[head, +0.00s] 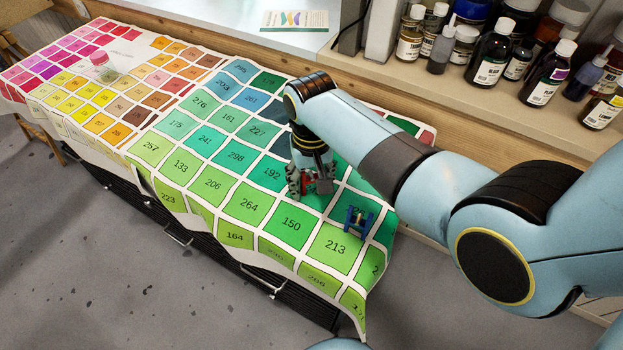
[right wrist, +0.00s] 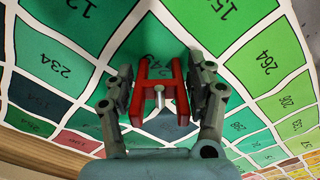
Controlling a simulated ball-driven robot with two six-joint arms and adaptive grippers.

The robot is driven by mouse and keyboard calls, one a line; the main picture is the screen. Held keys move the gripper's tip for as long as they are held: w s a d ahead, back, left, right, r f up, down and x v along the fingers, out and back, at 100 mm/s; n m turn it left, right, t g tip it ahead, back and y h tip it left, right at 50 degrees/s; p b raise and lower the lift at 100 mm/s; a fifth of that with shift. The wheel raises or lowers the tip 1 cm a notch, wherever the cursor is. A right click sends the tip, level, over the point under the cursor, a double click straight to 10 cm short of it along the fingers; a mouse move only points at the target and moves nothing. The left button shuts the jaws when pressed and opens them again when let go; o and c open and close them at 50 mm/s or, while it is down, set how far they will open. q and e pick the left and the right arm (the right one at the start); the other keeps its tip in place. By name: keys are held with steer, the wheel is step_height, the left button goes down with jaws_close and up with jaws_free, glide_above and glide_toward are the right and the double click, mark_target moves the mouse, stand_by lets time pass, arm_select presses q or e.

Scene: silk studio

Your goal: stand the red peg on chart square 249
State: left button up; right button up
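The red peg (right wrist: 181,95) is H-shaped, with two posts, a crossbar and a pale knob. It sits between the fingers of my right gripper (right wrist: 160,88), which look closed against its sides. In the head view the right gripper (head: 311,188) points down at the chart, with bits of red showing at its fingers. The green square behind the peg carries a partly covered number that looks like 249 (right wrist: 150,56). Whether the peg's foot touches the chart is hidden. My left gripper is out of view.
A blue H-shaped peg (head: 358,220) stands on the chart near its right edge, close to square 213 (head: 334,246). A pinkish clear object (head: 99,59) stands at the chart's far left. Several bottles (head: 491,58) line the shelf behind. The chart (head: 251,180) between is clear.

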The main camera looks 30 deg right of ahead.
mark_target(312, 178)
steer(key=shift+o, duration=0.6)
steer(key=shift+r, duration=0.1)
steer(key=shift+r, duration=0.3)
step_height(312, 178, up, 12)
steer(key=p, duration=0.1)
steer(key=shift+f+p, duration=0.2)
steer(key=shift+p, duration=0.1)
